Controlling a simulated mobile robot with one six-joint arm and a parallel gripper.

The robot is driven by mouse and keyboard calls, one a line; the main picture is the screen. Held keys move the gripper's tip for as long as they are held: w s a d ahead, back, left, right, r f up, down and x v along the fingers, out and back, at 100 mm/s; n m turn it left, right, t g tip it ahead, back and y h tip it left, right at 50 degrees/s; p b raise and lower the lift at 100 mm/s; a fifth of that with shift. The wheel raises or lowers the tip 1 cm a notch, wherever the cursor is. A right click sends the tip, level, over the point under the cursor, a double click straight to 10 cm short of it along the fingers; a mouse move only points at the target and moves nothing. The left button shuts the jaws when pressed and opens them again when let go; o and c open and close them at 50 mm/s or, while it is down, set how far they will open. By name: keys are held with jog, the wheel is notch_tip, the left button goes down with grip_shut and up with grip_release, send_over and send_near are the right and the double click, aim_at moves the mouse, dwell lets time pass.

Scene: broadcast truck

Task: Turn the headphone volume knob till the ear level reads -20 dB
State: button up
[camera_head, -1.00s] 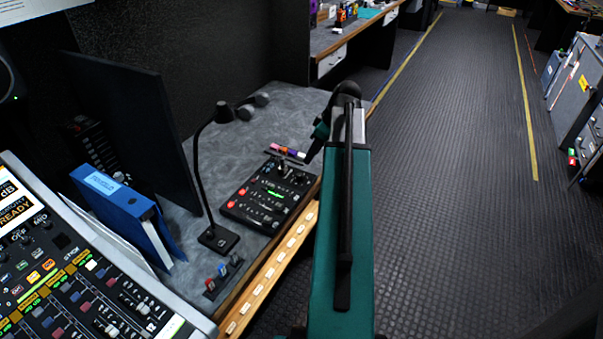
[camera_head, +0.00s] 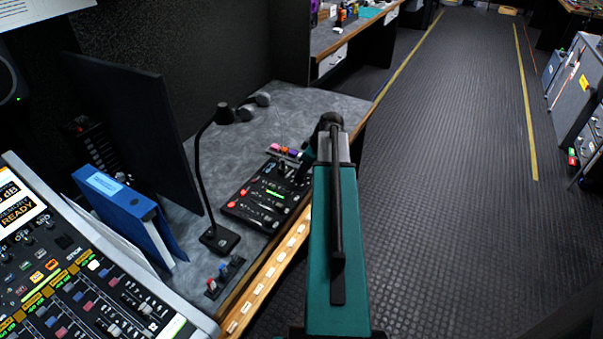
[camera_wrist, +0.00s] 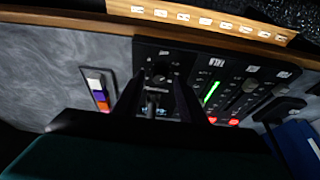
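A black control panel (camera_head: 262,200) lies on the grey desk, with faders, red buttons and a lit green bar. It also shows in the wrist view (camera_wrist: 225,75). My gripper (camera_wrist: 160,84) is open over one end of this panel, its two dark fingers spread on either side of a small dark knob (camera_wrist: 159,72). I cannot tell whether the fingers touch it. A small bluish readout (camera_wrist: 160,111) shows between the fingers, too small to read. In the head view my gripper (camera_head: 303,165) is at the panel's far right corner, partly hidden by my arm.
Colored markers (camera_head: 285,151) lie just behind the panel. A gooseneck microphone (camera_head: 219,238), a blue binder (camera_head: 122,208) and a mixing console (camera_head: 75,285) stand to the left. The wooden desk edge (camera_head: 275,268) runs along the front.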

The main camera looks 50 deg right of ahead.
jog(key=shift+w+f, duration=0.2)
jog(key=shift+f, duration=0.25)
grip_shut()
jog(key=shift+a, duration=0.35)
jog(key=shift+d, duration=0.15)
jog(key=shift+m, duration=0.3)
